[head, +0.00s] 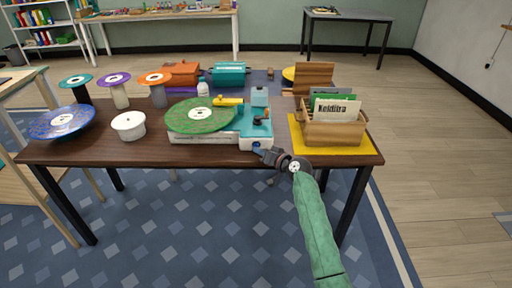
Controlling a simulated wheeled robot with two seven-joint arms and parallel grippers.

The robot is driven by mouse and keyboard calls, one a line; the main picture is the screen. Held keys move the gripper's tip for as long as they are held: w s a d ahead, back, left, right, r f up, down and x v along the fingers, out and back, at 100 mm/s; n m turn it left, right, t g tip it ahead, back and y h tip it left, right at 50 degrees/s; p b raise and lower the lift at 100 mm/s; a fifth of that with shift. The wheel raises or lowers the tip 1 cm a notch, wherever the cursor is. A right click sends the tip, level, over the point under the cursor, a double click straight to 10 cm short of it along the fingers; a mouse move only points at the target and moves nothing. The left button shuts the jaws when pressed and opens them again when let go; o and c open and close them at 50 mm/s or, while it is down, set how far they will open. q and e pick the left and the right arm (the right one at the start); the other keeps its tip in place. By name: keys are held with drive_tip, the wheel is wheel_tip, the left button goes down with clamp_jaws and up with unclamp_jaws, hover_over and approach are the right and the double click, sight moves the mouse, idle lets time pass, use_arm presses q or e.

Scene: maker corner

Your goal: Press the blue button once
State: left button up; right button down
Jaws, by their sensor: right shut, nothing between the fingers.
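A record player (180,137) with a white front and a green record stands in the middle of the brown table. Its right end is a teal panel (246,127) with small orange and dark controls on top. A small blue spot, which looks like the blue button (256,144), shows at the panel's front right corner. My right gripper (263,152) is shut and empty, its tips close to this spot at the table's front edge. I cannot tell whether they touch it. The gripper partly covers the area around the button. My left gripper is not in view.
A wooden crate of records (332,133) stands on a yellow mat (299,146) to the right. Orange (182,75) and teal (229,75) boxes stand behind.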

drive_tip(key=shift+s, duration=0.35)
drive_tip(key=shift+f, duration=0.1)
drive_tip(key=shift+s, duration=0.1)
drive_tip(key=s+p, duration=0.1)
drive_tip(key=s, duration=0.4)
drive_tip(key=shift+p, duration=0.3)
idle(0.6)
